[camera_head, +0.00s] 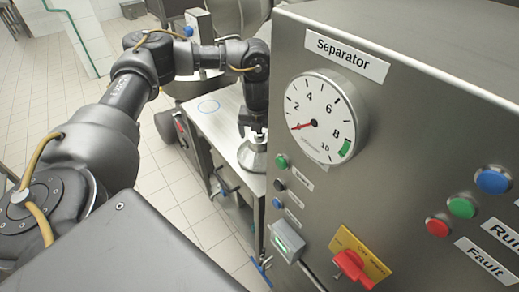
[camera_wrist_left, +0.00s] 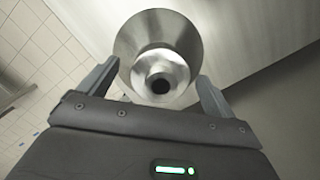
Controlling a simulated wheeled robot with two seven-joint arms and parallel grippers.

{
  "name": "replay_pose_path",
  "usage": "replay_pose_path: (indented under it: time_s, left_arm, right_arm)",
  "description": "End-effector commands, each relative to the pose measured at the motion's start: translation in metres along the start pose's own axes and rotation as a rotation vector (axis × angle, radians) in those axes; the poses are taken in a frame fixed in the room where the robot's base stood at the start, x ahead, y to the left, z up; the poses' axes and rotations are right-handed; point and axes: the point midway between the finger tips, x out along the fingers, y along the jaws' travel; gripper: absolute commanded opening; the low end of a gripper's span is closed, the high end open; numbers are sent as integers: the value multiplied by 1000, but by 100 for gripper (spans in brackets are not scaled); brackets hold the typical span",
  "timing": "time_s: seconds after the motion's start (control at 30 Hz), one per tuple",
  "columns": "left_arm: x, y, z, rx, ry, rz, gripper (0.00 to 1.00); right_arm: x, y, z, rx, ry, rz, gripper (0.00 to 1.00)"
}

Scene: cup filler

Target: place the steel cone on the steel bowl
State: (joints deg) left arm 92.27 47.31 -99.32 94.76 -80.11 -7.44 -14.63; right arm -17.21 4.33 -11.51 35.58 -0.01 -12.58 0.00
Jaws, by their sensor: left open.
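The steel cone (camera_head: 252,160) stands on the steel table beside the Separator cabinet, partly hidden by my gripper and the cabinet. In the left wrist view the cone (camera_wrist_left: 152,35) shows its wide flared part away from me and its narrow neck with a dark hole toward me. My left gripper (camera_head: 252,130) points down just above the cone. In the wrist view its fingers (camera_wrist_left: 158,74) are apart, one on either side of the neck, with no clear grip. I cannot make out a separate steel bowl. My right gripper is not in view.
The Separator cabinet (camera_head: 400,150), with a gauge, buttons and a red switch, stands close to the right of my left gripper. Tiled floor (camera_head: 170,190) lies to the left.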

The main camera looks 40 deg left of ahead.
Motion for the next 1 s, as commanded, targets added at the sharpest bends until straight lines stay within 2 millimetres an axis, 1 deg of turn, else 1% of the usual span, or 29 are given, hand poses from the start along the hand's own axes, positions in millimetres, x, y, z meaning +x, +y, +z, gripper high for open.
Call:
replay_pose_path:
  time_s: [0.23, 0.27, 0.43, 0.9, 0.93, 1.0]
  left_arm:
    - [3, 0, 0, 0, 0, 0, 90]
    - [3, 0, 0, 0, 0, 0, 88]
    - [2, 0, 0, 0, 0, 0, 66]
    - [2, 0, 0, 0, 0, 0, 4]
    - [2, 0, 0, 0, 0, 0, 0]
    - [1, -1, 0, 0, -1, -2, 0]
  right_arm:
    - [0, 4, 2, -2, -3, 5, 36]
    - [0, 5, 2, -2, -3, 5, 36]
    - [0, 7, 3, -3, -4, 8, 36]
    - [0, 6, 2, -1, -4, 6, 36]
    - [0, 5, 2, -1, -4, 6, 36]
    - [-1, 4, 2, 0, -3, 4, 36]
